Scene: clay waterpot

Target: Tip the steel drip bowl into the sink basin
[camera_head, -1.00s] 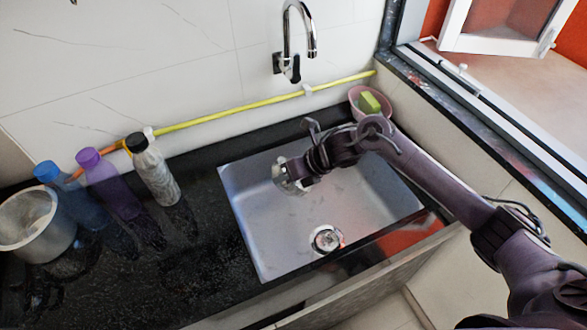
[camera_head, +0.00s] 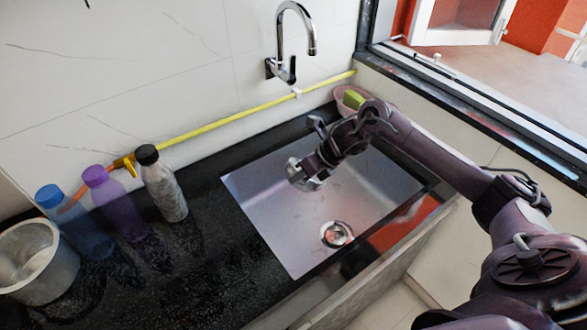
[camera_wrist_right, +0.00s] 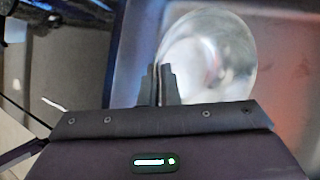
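The steel drip bowl (camera_head: 304,175) is held over the sink basin (camera_head: 268,215) by my right gripper (camera_head: 318,168). In the right wrist view, the fingers (camera_wrist_right: 160,85) are shut on the bowl's rim at its left side, and the round shiny bowl (camera_wrist_right: 212,60) extends to the right. In the head view it is small and partly hidden by the gripper; it looks tilted, but I cannot tell how far. I cannot see what is in it. The basin's drain (camera_head: 337,235) is below and to the right of the bowl in the picture. My left gripper is not in view.
A faucet (camera_head: 297,30) is on the wall behind the basin. A pink bowl (camera_head: 345,103) with a green sponge (camera_head: 354,99) stands at the back right. Several bottles, including a purple one (camera_head: 115,205), and a metal pot (camera_head: 38,262) stand left on the dark counter (camera_head: 185,265).

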